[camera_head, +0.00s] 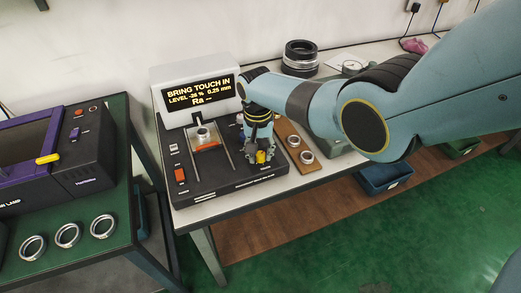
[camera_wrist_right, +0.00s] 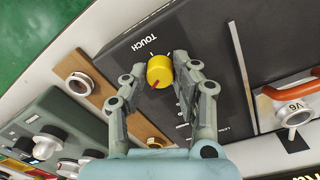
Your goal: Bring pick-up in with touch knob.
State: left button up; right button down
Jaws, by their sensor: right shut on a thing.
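The yellow touch knob (camera_wrist_right: 160,71) sits on the black top of the measuring instrument (camera_head: 185,180), beside the printed word TOUCH. A dark red mark shows on the knob. My right gripper (camera_wrist_right: 162,75) has its two fingers closed on either side of the knob; in the head view the knob (camera_head: 261,157) shows at its tips. The instrument's display (camera_head: 200,93) reads BRING TOUCH IN, LEVEL -26 %, 0.25 mm, Ra --. A ring (camera_head: 203,133) sits on the instrument near an orange part (camera_head: 207,146). I cannot make out the pick-up's tip. My left gripper is not in view.
A brown board (camera_head: 296,146) with rings stands right of the instrument, close to my right gripper. Several rings (camera_head: 67,235) lie on the green table at left, beside a dark purple-trimmed machine (camera_head: 60,155). Dark stacked rings (camera_head: 300,57) stand at the back.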

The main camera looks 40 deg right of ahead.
aim_at(259, 154)
jog(key=shift+m, duration=0.6)
jog(key=c, duration=1)
grip_release()
jog(key=shift+w+r, duration=0.1)
notch_tip(259, 154, up, 12)
jog(key=shift+w+a+f, duration=0.1)
jog(key=shift+w+a, duration=0.05)
